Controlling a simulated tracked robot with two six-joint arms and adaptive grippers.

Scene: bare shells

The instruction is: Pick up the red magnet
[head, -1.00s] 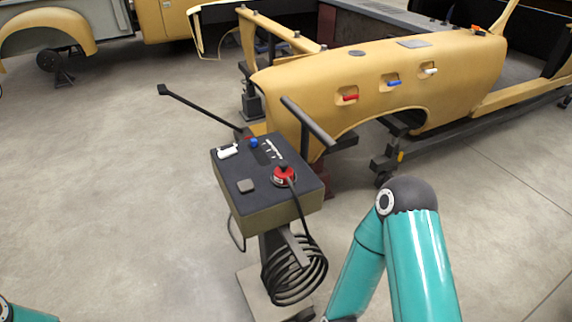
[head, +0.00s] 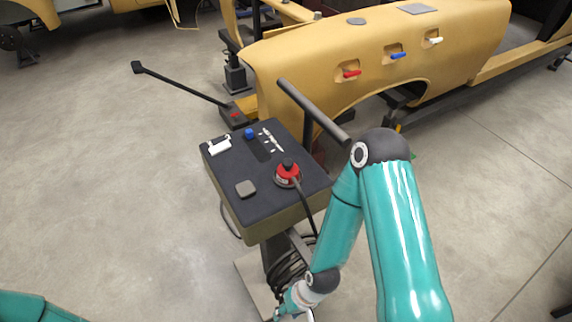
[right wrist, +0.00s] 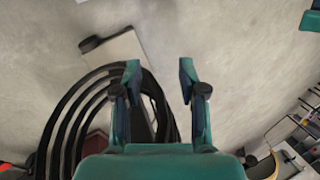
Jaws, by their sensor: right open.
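A round red piece with a black knob and a cable (head: 287,174) sits on the dark top of a pedestal cart (head: 225,170). A small red handle-like piece (head: 351,73) is on the side of the yellow car shell. I cannot tell for certain which is the red magnet. My right gripper (head: 291,314) is low in front of the cart, below its top and apart from both red pieces. In the right wrist view it is open and empty (right wrist: 160,80), above the floor by coiled black cable (right wrist: 65,125). My left gripper is out of view.
The yellow shell (head: 300,60) also bears a blue piece (head: 398,56) and a white piece (head: 435,41). A blue knob (head: 249,133), a white item (head: 219,146) and a grey block (head: 245,188) are on the cart. A dark bar (head: 312,112) rises behind it.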

